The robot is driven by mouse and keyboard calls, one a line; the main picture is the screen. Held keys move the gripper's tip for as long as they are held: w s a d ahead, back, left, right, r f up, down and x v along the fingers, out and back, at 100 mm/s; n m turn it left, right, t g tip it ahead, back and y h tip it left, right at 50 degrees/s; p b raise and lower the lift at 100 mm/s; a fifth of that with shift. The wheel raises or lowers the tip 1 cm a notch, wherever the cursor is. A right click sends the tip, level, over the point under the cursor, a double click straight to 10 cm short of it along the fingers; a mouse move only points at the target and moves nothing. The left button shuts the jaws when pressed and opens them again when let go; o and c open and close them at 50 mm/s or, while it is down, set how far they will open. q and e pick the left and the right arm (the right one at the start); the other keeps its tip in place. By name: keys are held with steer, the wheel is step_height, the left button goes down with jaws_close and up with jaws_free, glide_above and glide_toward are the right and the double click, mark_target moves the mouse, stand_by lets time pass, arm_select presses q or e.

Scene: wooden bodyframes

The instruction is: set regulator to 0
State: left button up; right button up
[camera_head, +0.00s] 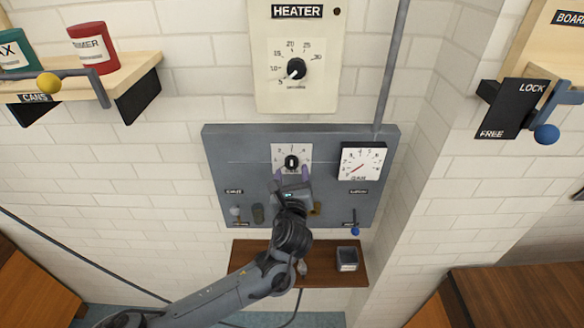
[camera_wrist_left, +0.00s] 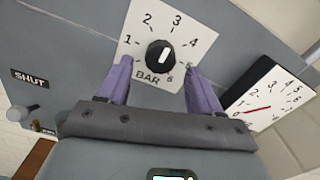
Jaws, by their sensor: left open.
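The regulator is a black knob (camera_head: 291,162) on a white dial plate in the middle of a grey panel (camera_head: 220,150). In the left wrist view the knob (camera_wrist_left: 160,55) carries a white mark, seemingly pointing up between 2 and 3. The plate (camera_wrist_left: 143,42) shows 1 to 4 and BAR; its lower corners are partly hidden. My left gripper (camera_head: 291,173) is in front of the plate, open. Its purple fingers (camera_wrist_left: 158,66) stand either side of the knob, with visible gaps. My right gripper is not in view.
A gauge (camera_head: 362,161) sits right of the dial; its red needle (camera_wrist_left: 257,108) points near its low end. The heater (camera_head: 297,55) is above. Small levers (camera_head: 235,212) (camera_head: 355,228) lie low on the panel. A brown shelf (camera_head: 325,280) with a grey box (camera_head: 347,258) is below.

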mark_target(292, 163)
arm_select(q)
steer(key=shift+w, duration=1.25)
steer(key=shift+c, duration=0.3)
steer(key=c, duration=1)
